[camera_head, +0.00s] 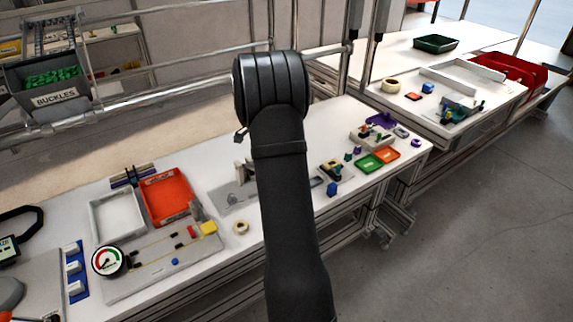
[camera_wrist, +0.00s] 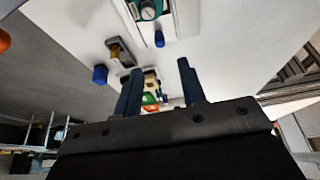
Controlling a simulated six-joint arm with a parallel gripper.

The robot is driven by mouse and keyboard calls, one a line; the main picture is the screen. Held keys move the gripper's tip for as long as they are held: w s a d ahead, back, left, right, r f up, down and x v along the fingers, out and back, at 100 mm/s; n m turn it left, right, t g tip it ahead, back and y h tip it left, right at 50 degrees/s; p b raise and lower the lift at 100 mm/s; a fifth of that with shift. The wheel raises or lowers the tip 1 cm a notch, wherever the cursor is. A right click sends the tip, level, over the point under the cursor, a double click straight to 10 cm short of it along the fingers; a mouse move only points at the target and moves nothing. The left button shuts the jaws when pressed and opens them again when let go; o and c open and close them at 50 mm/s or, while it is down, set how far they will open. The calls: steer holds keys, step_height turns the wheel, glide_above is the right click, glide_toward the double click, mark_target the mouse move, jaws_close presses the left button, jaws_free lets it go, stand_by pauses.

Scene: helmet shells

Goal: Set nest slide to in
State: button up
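I cannot pick out the nest slide for certain. In the wrist view, a pale fixture (camera_wrist: 183,22) at the top edge carries a round teal part (camera_wrist: 149,9) with a blue knob (camera_wrist: 159,39) below it. In the head view, a grey plate with an upright bracket (camera_head: 233,196) stands mid-bench, partly hidden by my arm. My gripper (camera_wrist: 160,66) shows in the wrist view, with two dark blue fingers apart and nothing seen between them. The fingertips point toward the fixture; how far they are from it is unclear. The gripper is hidden in the head view.
A brown block (camera_wrist: 119,50) and a blue piece (camera_wrist: 100,75) lie left of the fingers. Green (camera_head: 369,163) and orange (camera_head: 387,154) trays stand right on the bench. A red tray (camera_head: 165,197) and gauge board (camera_head: 150,268) stand left.

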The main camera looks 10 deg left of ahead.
steer(key=x, duration=0.9)
steer(key=shift+w+d+f, duration=0.15)
steer(key=shift+f, duration=0.2)
steer(key=shift+c, duration=0.4)
jaws_close()
